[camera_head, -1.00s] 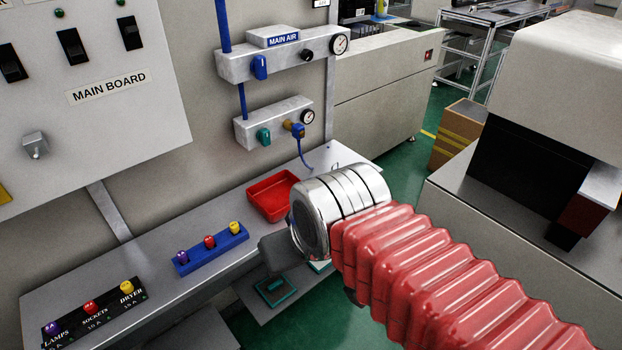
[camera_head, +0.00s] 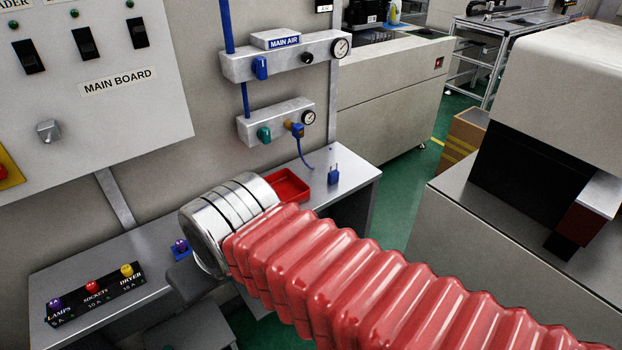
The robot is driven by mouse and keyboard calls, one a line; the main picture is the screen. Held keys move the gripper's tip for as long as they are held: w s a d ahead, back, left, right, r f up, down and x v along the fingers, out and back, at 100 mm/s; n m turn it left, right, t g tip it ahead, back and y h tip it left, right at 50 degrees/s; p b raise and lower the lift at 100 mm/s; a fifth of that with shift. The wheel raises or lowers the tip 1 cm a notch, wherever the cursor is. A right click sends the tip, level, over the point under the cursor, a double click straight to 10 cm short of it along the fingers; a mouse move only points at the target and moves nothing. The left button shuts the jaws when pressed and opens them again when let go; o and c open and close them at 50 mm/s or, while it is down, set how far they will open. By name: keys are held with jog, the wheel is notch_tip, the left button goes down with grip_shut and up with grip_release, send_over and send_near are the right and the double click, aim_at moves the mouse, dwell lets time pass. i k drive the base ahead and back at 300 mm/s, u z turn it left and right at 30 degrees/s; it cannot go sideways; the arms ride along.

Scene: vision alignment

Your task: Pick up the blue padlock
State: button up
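A small blue object (camera_head: 333,176) with two thin uprights on top, which looks like the blue padlock, stands on the grey bench near its right end, right of the red tray. Whether its uprights join into a shackle is too small to tell. My gripper (camera_head: 188,284) shows only as a dark grey piece below my silver wrist, over the bench's left part. It is well left of the blue object and apart from it. My wrist and red arm sleeve hide most of it, so its fingers and anything between them cannot be made out.
A red tray (camera_head: 291,186) lies partly behind my arm. A blue holder (camera_head: 180,254) is mostly hidden by my wrist. A black fuse strip (camera_head: 97,294) lies at left. Air valves and a blue hose are on the wall. The bench around the blue object is clear.

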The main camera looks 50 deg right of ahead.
aim_at(333, 176)
jog(key=u, duration=1.15)
jog(key=k, duration=0.7)
jog(key=z, duration=1.55)
jog(key=i, duration=0.95)
